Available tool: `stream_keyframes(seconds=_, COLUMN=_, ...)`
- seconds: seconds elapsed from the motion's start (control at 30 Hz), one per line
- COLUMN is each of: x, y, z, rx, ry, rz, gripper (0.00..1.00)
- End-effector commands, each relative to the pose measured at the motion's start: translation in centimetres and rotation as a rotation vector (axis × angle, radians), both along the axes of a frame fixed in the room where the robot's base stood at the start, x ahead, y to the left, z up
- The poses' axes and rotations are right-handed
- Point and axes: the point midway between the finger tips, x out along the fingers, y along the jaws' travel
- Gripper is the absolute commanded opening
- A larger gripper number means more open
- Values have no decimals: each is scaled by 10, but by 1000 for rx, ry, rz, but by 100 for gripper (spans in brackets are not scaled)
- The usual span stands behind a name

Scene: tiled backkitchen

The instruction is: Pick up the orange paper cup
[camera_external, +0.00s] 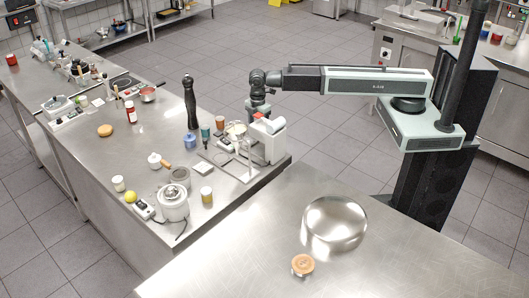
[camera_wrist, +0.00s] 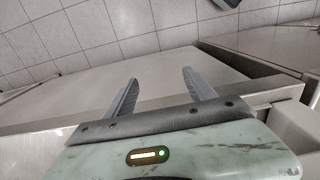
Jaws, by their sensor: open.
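A small orange-brown cup (camera_external: 220,122) stands upright on the steel counter in the external view, among several kitchen things. It looks like the orange paper cup, though it is too small to be sure. My gripper (camera_external: 257,108) is to the right of this cup, near the counter's right edge, by a white appliance that partly hides it. In the wrist view my gripper (camera_wrist: 159,75) has its two fingers wide apart with nothing between them. No cup shows in the wrist view, only steel surface and floor tiles.
The white appliance (camera_external: 268,142) stands close to my gripper. A shiny steel bowl (camera_external: 335,222) is on the front counter, which has free room.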

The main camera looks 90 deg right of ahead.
Motion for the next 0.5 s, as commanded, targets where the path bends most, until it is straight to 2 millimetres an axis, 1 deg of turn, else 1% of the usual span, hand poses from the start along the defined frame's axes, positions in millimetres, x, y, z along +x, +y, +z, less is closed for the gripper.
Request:
stream_keyframes(seconds=0.03, x=39, y=-11, z=45, rx=12, ry=0, rz=119, gripper=64)
stream_keyframes(seconds=0.1, x=75, y=-23, z=70, rx=31, ry=-3, rz=310, gripper=64)
stream_keyframes(seconds=0.2, x=115, y=-41, z=99, rx=52, ry=-13, rz=544, gripper=64)
stream_keyframes(seconds=0.23, x=126, y=-38, z=97, rx=66, ry=-20, rz=583, gripper=64)
stream_keyframes(seconds=0.3, x=147, y=-36, z=103, rx=90, ry=-34, rz=663, gripper=64)
stream_keyframes(seconds=0.33, x=154, y=-36, z=106, rx=98, ry=-39, rz=691, gripper=64)
stream_keyframes(seconds=0.4, x=166, y=-35, z=109, rx=112, ry=-49, rz=741, gripper=64)
stream_keyframes(seconds=0.5, x=171, y=-34, z=110, rx=120, ry=-55, rz=773, gripper=64)
